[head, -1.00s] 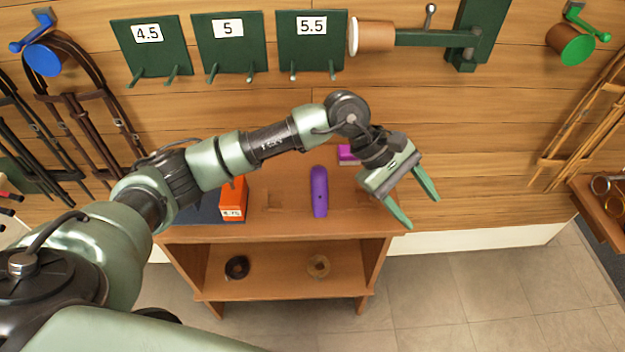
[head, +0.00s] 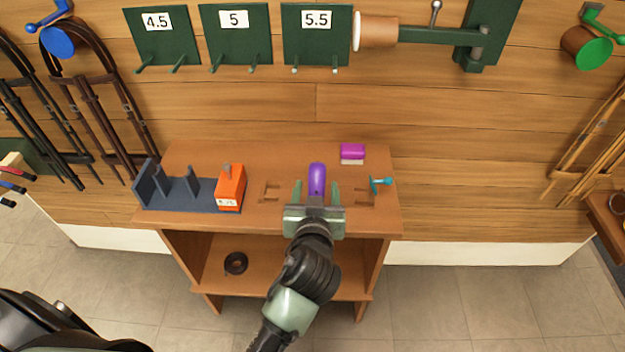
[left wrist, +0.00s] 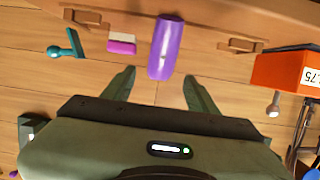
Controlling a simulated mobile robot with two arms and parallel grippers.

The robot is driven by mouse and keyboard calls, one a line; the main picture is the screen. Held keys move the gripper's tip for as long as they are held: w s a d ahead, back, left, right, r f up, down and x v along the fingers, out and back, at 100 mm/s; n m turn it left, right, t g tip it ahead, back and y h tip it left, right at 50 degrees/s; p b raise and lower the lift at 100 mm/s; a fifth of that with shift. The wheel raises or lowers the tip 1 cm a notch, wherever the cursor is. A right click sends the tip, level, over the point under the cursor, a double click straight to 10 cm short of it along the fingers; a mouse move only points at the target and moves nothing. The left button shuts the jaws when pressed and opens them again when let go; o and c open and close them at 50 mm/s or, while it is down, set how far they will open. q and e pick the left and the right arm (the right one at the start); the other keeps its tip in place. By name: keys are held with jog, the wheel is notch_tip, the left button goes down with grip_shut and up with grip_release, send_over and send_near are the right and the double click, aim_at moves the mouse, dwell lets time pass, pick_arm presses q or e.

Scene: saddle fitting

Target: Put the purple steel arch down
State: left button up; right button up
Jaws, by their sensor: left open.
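The purple steel arch (head: 317,177) rests on the wooden bench top, between two shallow recesses. My left gripper (head: 317,187) is open at the bench's front side, with one green finger on each side of the arch's near part. In the left wrist view the arch (left wrist: 166,45) shows centred just beyond the gap between the open fingertips (left wrist: 160,73), with clear space on both sides. The gripper's body hides the arch's near end in the head view. My right gripper is not in view.
An orange block (head: 230,188) and a dark blue rack (head: 172,187) stand left on the bench (head: 215,152). A magenta-and-white brush (head: 352,152) lies behind right, and a teal tool (head: 380,184) lies at right. A dark ring (head: 236,263) is on the lower shelf.

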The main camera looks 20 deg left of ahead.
aim_at(317, 172)
pick_arm(q)
jog(key=x, duration=0.2)
jog(key=p+x, duration=0.1)
jog(key=x, duration=0.5)
jog(key=shift+r, duration=0.45)
grip_shut()
